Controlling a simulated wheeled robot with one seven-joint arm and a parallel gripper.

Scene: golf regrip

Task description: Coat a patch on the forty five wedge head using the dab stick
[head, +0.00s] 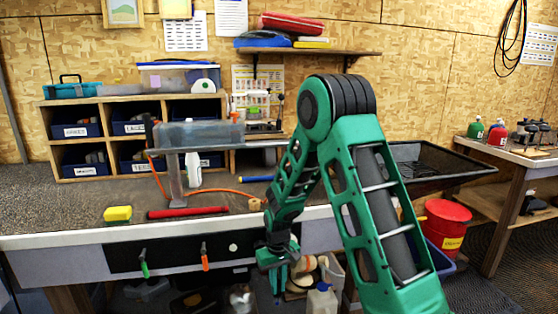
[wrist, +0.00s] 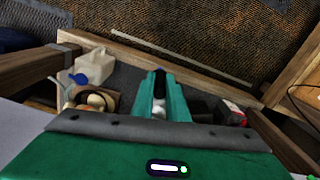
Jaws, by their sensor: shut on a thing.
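My gripper (head: 279,262) hangs in front of the bench's front edge, low and pointing down. In the wrist view its green fingers (wrist: 160,105) are close together around a small, mostly hidden thing with a dark end (wrist: 159,73). I cannot tell from its look whether this is the dab stick. A shiny grey thing (head: 241,298) sits low under the bench, left of my gripper. It is too small to tell whether it is a wedge head. I cannot make out the forty five wedge head in either view.
A red bucket (head: 446,224) stands right. Bare floor (head: 505,270) shows at far right.

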